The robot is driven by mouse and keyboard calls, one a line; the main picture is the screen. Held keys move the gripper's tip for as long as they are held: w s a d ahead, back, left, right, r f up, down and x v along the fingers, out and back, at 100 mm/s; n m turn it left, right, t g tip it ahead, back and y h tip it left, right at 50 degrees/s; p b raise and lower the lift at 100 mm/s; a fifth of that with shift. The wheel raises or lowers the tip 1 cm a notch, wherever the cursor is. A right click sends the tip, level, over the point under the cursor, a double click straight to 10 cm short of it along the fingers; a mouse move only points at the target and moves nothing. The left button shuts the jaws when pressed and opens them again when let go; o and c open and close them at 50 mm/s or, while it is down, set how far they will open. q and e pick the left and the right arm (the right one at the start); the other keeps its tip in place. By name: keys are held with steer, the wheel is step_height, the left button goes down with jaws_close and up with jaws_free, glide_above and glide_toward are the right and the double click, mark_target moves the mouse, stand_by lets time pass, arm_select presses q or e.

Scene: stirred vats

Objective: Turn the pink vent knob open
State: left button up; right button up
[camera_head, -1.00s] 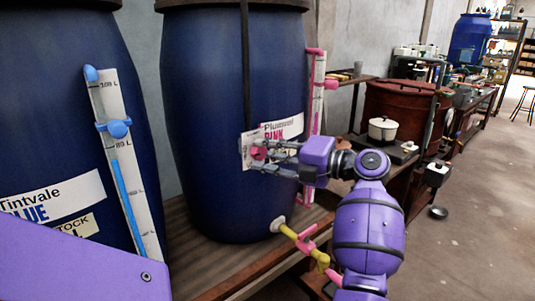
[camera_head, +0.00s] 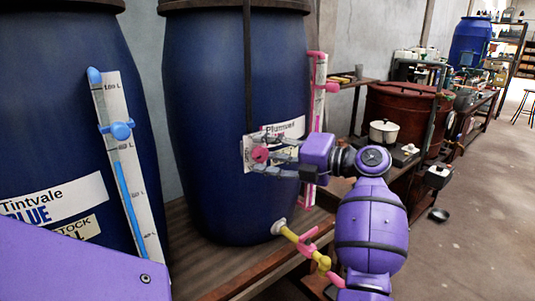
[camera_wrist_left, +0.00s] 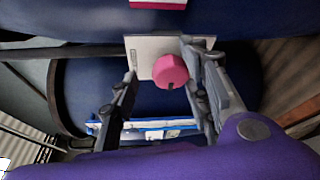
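The pink vent knob (camera_head: 259,154) sits on a white plate on the front of the blue Plumvel vat (camera_head: 205,120). In the left wrist view the knob (camera_wrist_left: 171,71) stands out from its pale plate (camera_wrist_left: 145,48), between the fingers. My left gripper (camera_head: 268,156) is open at the knob, one finger on each side. In the wrist view a gap shows on the knob's left (camera_wrist_left: 158,78); the right finger is very close, and I cannot tell whether it touches. My right gripper is not in view.
A pink-handled yellow tap (camera_head: 305,247) projects low from the vat. A pink gauge (camera_head: 315,95) stands at its right side. The Tintvale vat (camera_head: 60,120) with a blue gauge (camera_head: 128,160) is at left. A white pot (camera_head: 384,131) stands farther right.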

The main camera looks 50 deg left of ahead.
arm_select(q)
steer(key=shift+w+d+f, duration=0.1)
steer(key=shift+w+f, duration=0.05)
steer(key=shift+f, duration=0.05)
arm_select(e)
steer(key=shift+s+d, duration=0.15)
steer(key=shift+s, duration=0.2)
arm_select(q)
steer(key=v, duration=1.2)
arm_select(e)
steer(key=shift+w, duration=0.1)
